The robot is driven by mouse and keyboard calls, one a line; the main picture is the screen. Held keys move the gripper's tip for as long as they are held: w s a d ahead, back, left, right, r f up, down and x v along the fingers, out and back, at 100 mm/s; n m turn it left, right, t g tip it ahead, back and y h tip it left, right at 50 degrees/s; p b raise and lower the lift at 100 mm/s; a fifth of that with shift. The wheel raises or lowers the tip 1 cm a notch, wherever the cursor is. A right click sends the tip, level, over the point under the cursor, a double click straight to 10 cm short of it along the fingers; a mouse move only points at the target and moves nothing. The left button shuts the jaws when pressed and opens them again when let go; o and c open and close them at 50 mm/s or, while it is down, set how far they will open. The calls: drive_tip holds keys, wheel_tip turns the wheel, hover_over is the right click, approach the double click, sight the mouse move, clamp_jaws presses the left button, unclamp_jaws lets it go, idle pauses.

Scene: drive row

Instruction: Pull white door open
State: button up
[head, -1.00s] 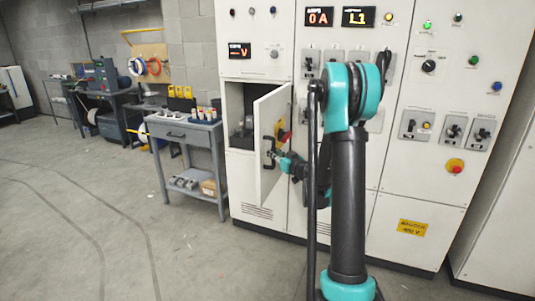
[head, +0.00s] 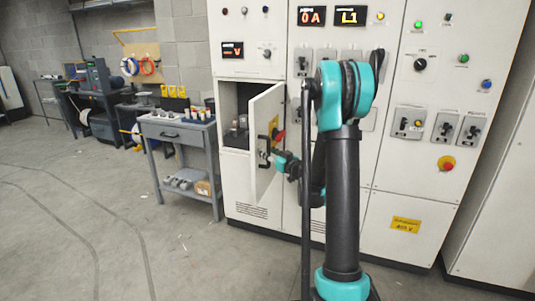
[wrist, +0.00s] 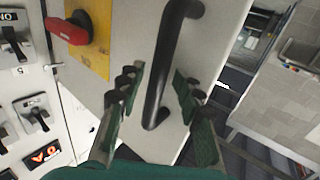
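The white door (head: 265,105) stands part open on the left of the cabinet front, swung out from a dark compartment. It also fills the middle of the wrist view (wrist: 130,35). Its black bar handle (wrist: 167,60) runs between the two fingers of my gripper (wrist: 157,92), with a visible gap on each side. My gripper is open around the handle. A red rotary handle on a yellow plate (wrist: 95,45) sits on the door beside it.
The white cabinet (head: 400,180) with switches, lamps and displays stands behind my arm. A grey workbench (head: 180,130) with small parts stands left of the door.

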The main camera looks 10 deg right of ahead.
drive_tip(key=v, duration=1.2)
drive_tip(key=s+d+r+m+t+h, duration=0.1)
drive_tip(key=d+r+m+t+h, duration=0.35)
drive_tip(key=d+r+h, duration=0.2)
drive_tip(key=s+d+f+m+g+h, duration=0.3)
drive_tip(key=s+d+m+g+h, duration=0.15)
drive_tip(key=s+h, duration=0.2)
drive_tip(key=s+a+f+n+g+y, duration=0.1)
drive_tip(key=s+a+f+g, duration=0.3)
drive_tip(key=s+f, duration=0.2)
drive_tip(key=s+a+f+n+g+y, duration=0.1)
drive_tip(key=s+a+f+g+y, duration=0.1)
drive_tip(key=s+f, duration=0.4)
drive_tip(key=s+a+f+n+g+y, duration=0.1)
drive_tip(key=s+a+f+g, duration=0.4)
drive_tip(key=s, duration=0.6)
drive_tip(key=shift+s+a+f+g+y, duration=0.25)
drive_tip(key=shift+a+f, duration=0.3)
drive_tip(key=shift+a, duration=0.3)
